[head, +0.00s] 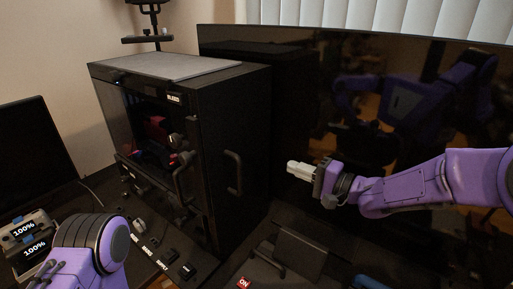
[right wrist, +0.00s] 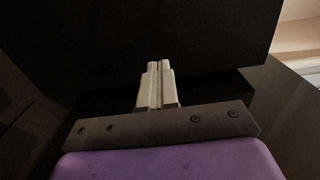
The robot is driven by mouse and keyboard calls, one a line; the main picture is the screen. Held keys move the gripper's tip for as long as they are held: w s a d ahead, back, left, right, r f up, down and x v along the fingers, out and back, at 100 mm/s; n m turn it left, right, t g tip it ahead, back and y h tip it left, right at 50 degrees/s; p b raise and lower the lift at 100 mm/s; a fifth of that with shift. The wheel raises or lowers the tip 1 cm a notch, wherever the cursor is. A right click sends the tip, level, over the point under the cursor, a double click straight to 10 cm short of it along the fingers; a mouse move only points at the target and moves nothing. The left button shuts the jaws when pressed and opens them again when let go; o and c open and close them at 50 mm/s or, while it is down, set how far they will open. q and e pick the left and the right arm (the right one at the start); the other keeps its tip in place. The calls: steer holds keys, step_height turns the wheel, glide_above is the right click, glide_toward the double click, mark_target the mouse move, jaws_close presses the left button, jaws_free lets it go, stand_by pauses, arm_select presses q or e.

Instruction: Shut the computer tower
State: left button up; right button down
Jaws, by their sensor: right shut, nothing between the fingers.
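The computer tower (head: 240,118) is a large black case left of centre in the head view. Its front has a dark see-through panel (head: 128,115), with red parts visible behind it. One handle (head: 184,172) is at the front edge and another handle (head: 234,173) is on the right-hand face. I cannot tell how far any door stands open. My right gripper (head: 291,167) is shut and empty, apart from the tower, right of that face and pointing left towards it. In the right wrist view, its pale fingers (right wrist: 157,84) are together before a dark surface. My left gripper's fingers are not visible.
A wide dark glossy screen (head: 330,90) stands behind my right arm and reflects it. A control panel with switches (head: 150,245) lies below the tower's front. A red ON switch (head: 244,282) is at the bottom. Another dark screen (head: 35,150) is at far left.

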steer(key=p, duration=0.2)
glide_toward(248, 151)
steer(key=p+x, duration=0.1)
steer(key=x, duration=0.5)
steer(key=shift+w+d+f+p, duration=0.1)
steer(key=shift+w+d+p, duration=0.05)
steer(key=shift+w+p, duration=0.15)
steer(key=shift+a, duration=0.3)
steer(key=shift+s+a+r, duration=0.2)
steer(key=shift+s+r, duration=0.05)
steer(key=shift+w+f, duration=0.2)
steer(key=shift+w, duration=0.1)
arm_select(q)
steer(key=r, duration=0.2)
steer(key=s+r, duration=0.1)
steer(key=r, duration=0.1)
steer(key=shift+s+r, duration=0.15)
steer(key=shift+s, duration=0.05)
